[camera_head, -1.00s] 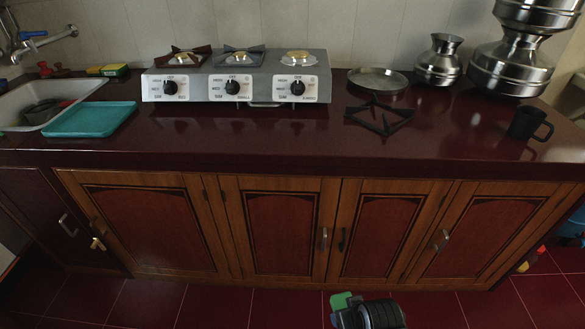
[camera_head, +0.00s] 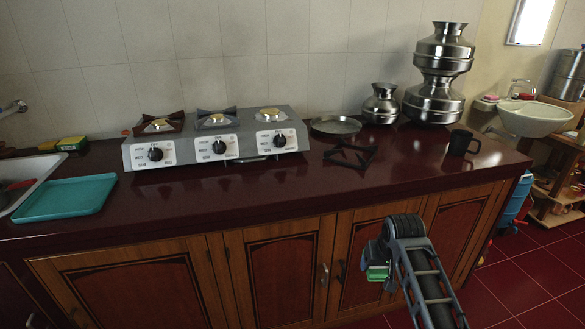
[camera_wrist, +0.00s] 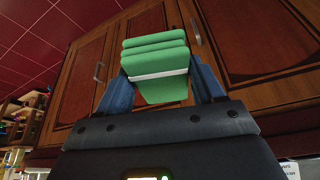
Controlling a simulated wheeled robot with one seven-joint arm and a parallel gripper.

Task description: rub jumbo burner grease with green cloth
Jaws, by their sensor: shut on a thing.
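My gripper (camera_wrist: 158,85) is shut on the folded green cloth (camera_wrist: 155,62), which has a white band, in the wrist view. In the head view the cloth (camera_head: 377,272) shows in front of the cabinet doors, below the counter edge. The grey stove (camera_head: 215,148) stands on the counter, up and left of my gripper. Its right burner (camera_head: 272,113) has no pan support on it; the middle burner (camera_head: 216,119) and left burner (camera_head: 158,125) have dark ones. The panel lettering is too small to read surely. I cannot make out grease.
A loose black pan support (camera_head: 350,157), a steel plate (camera_head: 336,125), steel pots (camera_head: 434,98) and a black mug (camera_head: 460,142) stand right of the stove. A teal tray (camera_head: 65,198) lies at left by the sink. The counter front before the stove is clear. Cabinet doors (camera_head: 276,270) are shut.

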